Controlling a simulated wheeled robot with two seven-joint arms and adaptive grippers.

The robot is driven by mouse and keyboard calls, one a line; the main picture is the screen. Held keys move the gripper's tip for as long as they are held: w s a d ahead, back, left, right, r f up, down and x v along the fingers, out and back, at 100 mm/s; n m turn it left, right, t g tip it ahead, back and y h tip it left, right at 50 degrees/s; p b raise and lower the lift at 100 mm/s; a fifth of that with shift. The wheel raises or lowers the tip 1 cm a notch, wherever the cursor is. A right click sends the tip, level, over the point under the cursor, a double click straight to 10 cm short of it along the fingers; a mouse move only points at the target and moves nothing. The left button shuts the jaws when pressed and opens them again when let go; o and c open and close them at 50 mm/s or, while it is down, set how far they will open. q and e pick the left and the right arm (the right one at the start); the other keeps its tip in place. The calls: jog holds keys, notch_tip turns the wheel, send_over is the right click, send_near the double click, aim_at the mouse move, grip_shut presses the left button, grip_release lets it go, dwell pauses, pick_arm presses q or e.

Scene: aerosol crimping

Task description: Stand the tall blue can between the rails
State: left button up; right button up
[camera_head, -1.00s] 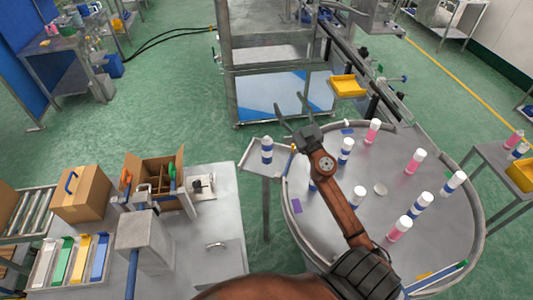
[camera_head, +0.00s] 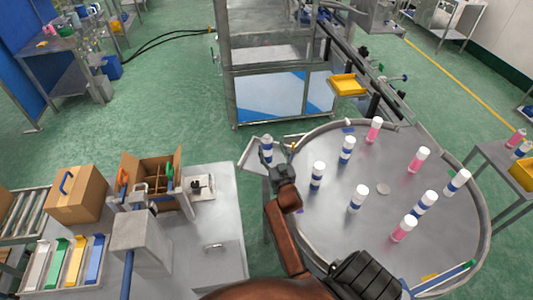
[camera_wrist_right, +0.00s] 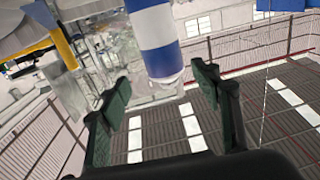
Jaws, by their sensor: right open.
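A blue and white can (camera_head: 266,143) stands on a small grey tray stand (camera_head: 251,180) left of the round table. My right gripper (camera_head: 268,162) is at this can, in front of its lower part in the head view. In the right wrist view its two fingers (camera_wrist_right: 162,88) are apart, with the blue and white can (camera_wrist_right: 157,35) just beyond and between the tips. I cannot tell whether they touch it. The can's far end is cut off by the frame edge. I cannot make out the rails for certain. My left gripper is not in view.
The round steel table (camera_head: 335,225) holds several blue and white cans and several pink ones, with bare steel between them. A bench (camera_head: 226,270) with an open carton (camera_head: 151,168) stands to the left. A yellow tray (camera_head: 348,85) sits behind the table.

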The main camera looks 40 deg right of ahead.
aim_at(266, 140)
jog(key=x, duration=0.6)
jog(key=shift+w+a+f, duration=0.25)
jog(key=shift+f, duration=0.1)
jog(key=shift+s, duration=0.1)
grip_shut()
jog(key=shift+r, duration=0.1)
jog(key=shift+r, duration=0.1)
